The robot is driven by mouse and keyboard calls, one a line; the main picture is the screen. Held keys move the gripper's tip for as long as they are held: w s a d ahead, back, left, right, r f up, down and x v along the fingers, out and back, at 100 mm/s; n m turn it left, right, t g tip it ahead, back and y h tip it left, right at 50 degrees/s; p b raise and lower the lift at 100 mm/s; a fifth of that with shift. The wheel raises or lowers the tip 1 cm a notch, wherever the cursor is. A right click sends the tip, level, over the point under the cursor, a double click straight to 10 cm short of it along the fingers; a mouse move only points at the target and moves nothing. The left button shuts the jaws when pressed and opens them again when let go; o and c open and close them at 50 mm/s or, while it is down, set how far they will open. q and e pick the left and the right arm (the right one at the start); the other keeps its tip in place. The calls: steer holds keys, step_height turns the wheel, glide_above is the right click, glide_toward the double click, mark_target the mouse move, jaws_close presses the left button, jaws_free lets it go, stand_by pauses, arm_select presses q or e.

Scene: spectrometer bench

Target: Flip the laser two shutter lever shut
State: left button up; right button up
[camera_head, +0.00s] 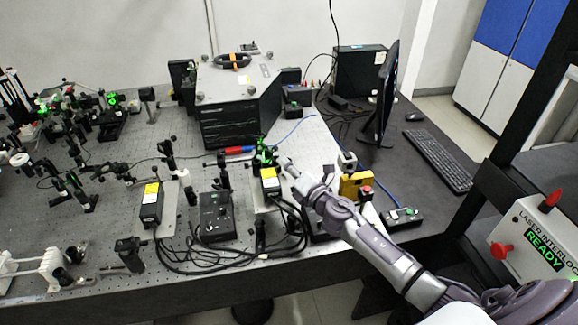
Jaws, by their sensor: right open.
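My right arm reaches in from the lower right. Its gripper (284,164) is open, close to the right-hand black laser box (271,186) with a yellow label; I cannot tell whether they touch. Green-lit parts (263,154) stand just behind that box. A second black laser box (151,206) with a yellow label stands further left. I cannot make out which box is laser two, and the shutter lever is too small or hidden to pick out. My left gripper is not in view.
Many posts and mounts crowd the left of the perforated optical table (85,245). A black control box (215,215) and loose cables lie between the lasers. A yellow block (353,184), monitor (385,92) and keyboard (437,160) are to the right. The interlock box (535,238) reads READY.

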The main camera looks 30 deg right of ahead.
mark_target(275, 170)
jaws_close()
steer(key=r+n+p, duration=0.1)
steer(key=p, duration=0.2)
steer(key=r+n+g+p, duration=0.1)
steer(key=n+p, duration=0.1)
steer(key=p, duration=0.2)
steer(key=shift+w+a+r, duration=0.1)
steer(key=shift+a, duration=0.3)
steer(key=shift+a+n+g+h+p, duration=0.25)
steer(key=shift+n+g+h+p, duration=0.2)
steer(key=shift+n, duration=0.55)
steer(key=n, duration=0.1)
steer(key=a+n+g+h, duration=0.1)
steer(key=n, duration=0.1)
steer(key=a+n+h, duration=0.1)
steer(key=shift+w+a+r+g, duration=0.15)
steer(key=shift+w+r+g, duration=0.05)
steer(key=shift+w+g, duration=0.1)
steer(key=shift+n, duration=0.3)
